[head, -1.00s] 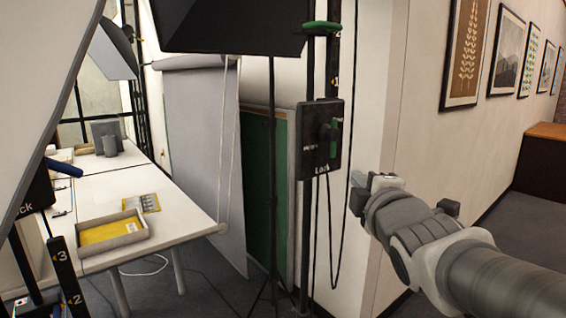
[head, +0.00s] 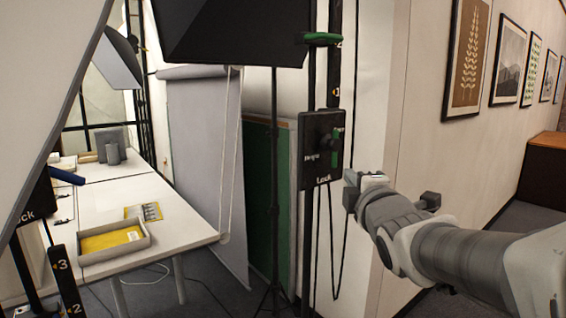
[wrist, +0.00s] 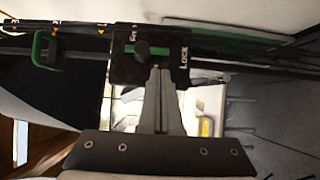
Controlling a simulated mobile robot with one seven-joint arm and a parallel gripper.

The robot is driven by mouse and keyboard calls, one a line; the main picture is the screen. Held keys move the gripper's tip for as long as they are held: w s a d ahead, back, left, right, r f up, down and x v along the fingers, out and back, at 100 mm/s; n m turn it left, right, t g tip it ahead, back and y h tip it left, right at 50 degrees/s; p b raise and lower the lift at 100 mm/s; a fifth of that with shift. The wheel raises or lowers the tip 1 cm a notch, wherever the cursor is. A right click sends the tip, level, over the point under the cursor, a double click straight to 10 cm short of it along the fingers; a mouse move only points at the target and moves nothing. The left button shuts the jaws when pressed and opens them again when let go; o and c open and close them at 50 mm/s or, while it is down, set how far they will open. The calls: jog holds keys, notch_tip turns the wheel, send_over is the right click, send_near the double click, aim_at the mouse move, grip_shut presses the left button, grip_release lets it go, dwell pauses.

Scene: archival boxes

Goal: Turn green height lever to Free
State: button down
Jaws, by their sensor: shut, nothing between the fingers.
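The green height lever (head: 335,141) sits on a black plate (head: 309,160) fixed to a dark upright pole. Its handle runs vertically in the head view, above the printed word "Lock". My gripper (head: 350,180) is right of and slightly below the plate in the head view. In the wrist view its fingers (wrist: 160,70) are together and empty, their tips just below the lever. Contact cannot be told.
Another green handle (head: 322,39) is on the pole above the plate; it also shows in the wrist view (wrist: 42,49). A black softbox (head: 230,30) hangs at upper left. A white table (head: 180,205) bears a tray (head: 90,255). A wall (head: 410,130) with framed pictures stands right.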

aim_at(336, 161)
jog(key=w+p, duration=0.3)
jog(key=w, duration=0.5)
jog(key=shift+a+r, duration=0.1)
jog(key=shift+a, duration=0.05)
jog(key=shift+w, duration=0.7)
jog(key=shift+w+f+b, duration=0.1)
jog(key=shift+f+b, duration=0.2)
jog(key=shift+b, duration=0.1)
